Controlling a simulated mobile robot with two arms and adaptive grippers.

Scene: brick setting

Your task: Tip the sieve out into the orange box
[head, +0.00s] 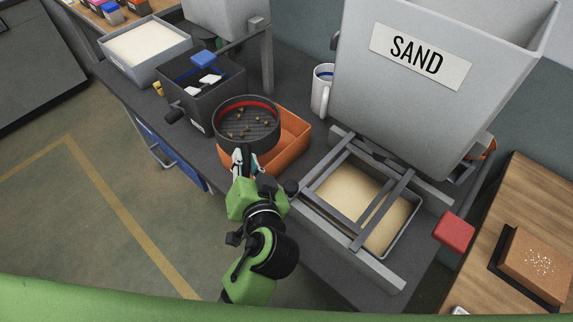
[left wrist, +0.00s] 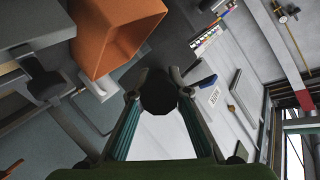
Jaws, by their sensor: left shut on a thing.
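The sieve (head: 247,128) is round and dark with a red band inside its rim. Several small brown bits lie on its mesh, and it looks close to level. My left gripper (head: 242,158) is shut on the sieve at its near side. In the left wrist view a dark round part (left wrist: 158,94) sits between the fingers (left wrist: 160,82); the sieve's mesh does not show there. The orange box (head: 293,143) is beneath and right of the sieve, which hides much of it. The box also shows upper left in the left wrist view (left wrist: 118,38). My right gripper is out of view.
A dark bin (head: 185,100) with a blue-handled thing stands left of the sieve. A white mug (head: 320,92) and the large SAND hopper (head: 400,110) stand right. A sand tray under a grey frame (head: 355,195) lies at the near right.

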